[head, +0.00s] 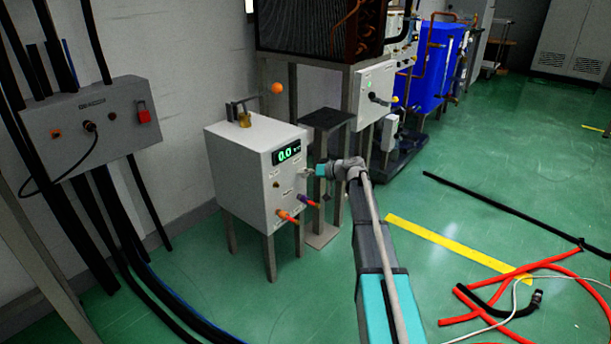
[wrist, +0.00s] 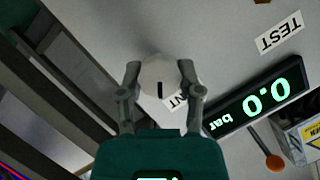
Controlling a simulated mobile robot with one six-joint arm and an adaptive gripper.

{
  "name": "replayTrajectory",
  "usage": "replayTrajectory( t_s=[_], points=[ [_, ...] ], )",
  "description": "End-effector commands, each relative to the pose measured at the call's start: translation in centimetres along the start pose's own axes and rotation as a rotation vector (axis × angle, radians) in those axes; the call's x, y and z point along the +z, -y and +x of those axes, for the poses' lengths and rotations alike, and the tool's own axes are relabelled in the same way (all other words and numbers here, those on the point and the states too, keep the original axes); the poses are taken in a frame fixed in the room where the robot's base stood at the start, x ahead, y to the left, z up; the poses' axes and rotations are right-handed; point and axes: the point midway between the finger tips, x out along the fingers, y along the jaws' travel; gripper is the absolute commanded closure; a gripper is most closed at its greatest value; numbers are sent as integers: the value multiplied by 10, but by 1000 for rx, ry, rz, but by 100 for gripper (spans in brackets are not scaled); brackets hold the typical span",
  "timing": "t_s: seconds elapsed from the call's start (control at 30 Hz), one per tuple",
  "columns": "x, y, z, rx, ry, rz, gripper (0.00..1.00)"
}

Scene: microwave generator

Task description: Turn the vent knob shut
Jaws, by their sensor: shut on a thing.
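The vent knob is a round pale knob with a dark pointer line. It shows in the wrist view (wrist: 158,76) on the light grey front panel of a box. My gripper (wrist: 158,78) has one finger on each side of the knob and is shut on it. A label partly hidden behind the right finger shows the letters "NT". In the head view my gripper (head: 312,171) reaches the right side of the box's front (head: 250,180); the knob is too small there to make out clearly. The digital display (wrist: 252,104) reads 0.0 bar.
A "TEST" label (wrist: 279,33) is on the same panel. Orange-tipped fittings (head: 287,216) stick out below the knob area. A black stand (head: 326,118) is close behind my gripper. Red hoses (head: 470,305) lie on the green floor at the right.

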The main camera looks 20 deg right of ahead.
Motion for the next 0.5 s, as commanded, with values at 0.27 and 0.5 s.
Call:
replayTrajectory(
  t_s=[0.27,0.5],
  points=[
    [1,-4,2,-99,0,242,100],
    [2,-4,2,-170,1,415,100]
  ],
)
